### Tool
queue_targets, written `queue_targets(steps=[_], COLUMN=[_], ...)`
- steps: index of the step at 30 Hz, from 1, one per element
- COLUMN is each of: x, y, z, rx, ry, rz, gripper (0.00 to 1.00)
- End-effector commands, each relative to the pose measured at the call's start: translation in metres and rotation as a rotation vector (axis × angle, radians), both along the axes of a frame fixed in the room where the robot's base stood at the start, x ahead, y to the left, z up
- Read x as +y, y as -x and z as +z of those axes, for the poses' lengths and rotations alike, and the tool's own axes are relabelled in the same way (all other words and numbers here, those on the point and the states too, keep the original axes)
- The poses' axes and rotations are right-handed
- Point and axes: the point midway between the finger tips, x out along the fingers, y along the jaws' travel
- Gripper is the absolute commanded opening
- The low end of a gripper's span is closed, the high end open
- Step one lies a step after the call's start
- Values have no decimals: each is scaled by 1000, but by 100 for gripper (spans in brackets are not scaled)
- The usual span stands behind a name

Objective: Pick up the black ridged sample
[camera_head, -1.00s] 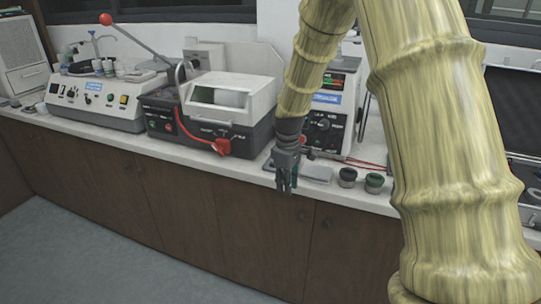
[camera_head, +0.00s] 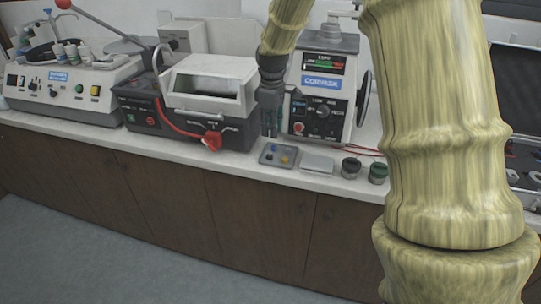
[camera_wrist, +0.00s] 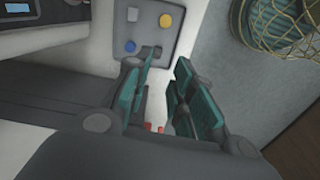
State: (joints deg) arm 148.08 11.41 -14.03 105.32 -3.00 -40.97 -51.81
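A small grey tray (camera_head: 264,157) lies on the bench just below and right of my gripper (camera_head: 269,134). It holds small blue and yellow pieces. In the wrist view the tray (camera_wrist: 165,47) also shows a small dark grey piece (camera_wrist: 132,14) near its top left. This may be the black ridged sample, but it is too small for me to see ridges. My gripper (camera_wrist: 168,62) is open and empty, with its fingertips near the lower edge of the tray in that view. The fingers partly cover the tray's edge.
A flat grey block (camera_head: 317,163) and two dark jars, one black (camera_head: 350,168) and one green-topped (camera_head: 378,173), stand right of the tray. A white press (camera_head: 318,90) stands behind.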

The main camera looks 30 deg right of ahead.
Motion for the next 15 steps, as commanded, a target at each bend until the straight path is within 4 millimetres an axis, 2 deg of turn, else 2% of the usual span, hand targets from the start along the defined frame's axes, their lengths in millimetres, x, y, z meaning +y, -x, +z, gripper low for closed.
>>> queue_targets(steps=[1,6,15], x=[0,-1,-2], y=[-1,0,0], z=[-11,-37,-54], rx=[5,5,2], ry=[0,0,0], rz=[0,-1,-2], gripper=[24,24,24])
